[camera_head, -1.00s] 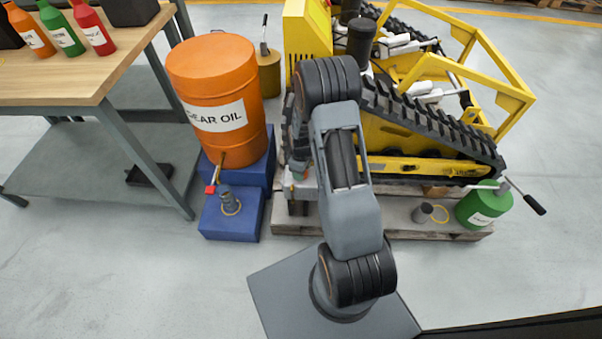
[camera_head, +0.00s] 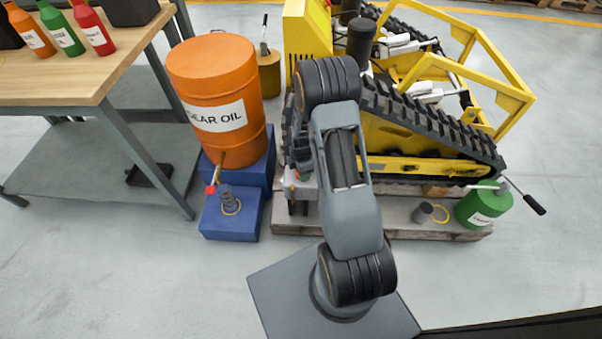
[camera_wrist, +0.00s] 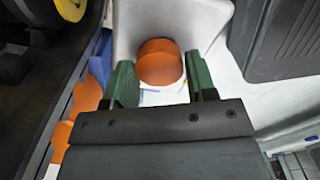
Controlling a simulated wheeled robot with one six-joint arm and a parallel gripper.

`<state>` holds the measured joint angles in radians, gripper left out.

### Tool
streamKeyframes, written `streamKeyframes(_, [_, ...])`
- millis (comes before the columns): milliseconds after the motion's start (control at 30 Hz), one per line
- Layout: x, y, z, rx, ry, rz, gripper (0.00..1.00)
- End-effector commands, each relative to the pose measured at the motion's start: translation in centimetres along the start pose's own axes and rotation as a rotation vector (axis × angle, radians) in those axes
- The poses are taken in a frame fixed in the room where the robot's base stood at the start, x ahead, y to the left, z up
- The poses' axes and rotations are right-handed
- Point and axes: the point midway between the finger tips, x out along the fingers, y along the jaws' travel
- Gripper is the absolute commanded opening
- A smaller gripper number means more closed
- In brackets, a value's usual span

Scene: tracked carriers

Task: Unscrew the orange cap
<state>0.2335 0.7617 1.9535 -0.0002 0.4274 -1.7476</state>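The orange cap (camera_wrist: 160,62) is in the upper middle of the wrist view, its round end towards the camera. It sits on a white container (camera_wrist: 205,22), which shows behind and around it. My gripper (camera_wrist: 158,66) has its two green fingers apart, one on each side of the cap. The fingertips look level with the cap's edges with very little gap, and contact does not clearly show.
An orange gear oil drum (camera_head: 215,85) on blue stands (camera_head: 228,222) is to the left. A yellow tracked machine (camera_head: 400,140) stands behind my arm on a pallet (camera_head: 400,230), with a green can (camera_head: 484,204) at its right. A workbench (camera_head: 60,85) with bottles is far left.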

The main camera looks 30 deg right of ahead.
Motion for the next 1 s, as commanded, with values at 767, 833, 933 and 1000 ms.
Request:
streamKeyframes(767, [-0.05, 0.05, 0.0, 0.455, 0.0, 0.001, 0.72])
streamKeyframes(833, [-0.05, 0.05, 0.0, 0.567, 0.0, 0.001, 0.72])
streamKeyframes(933, [-0.05, 0.05, 0.0, 0.703, 0.0, 0.001, 0.72])
streamKeyframes(1000, [-0.05, 0.05, 0.0, 0.772, 0.0, 0.001, 0.72])
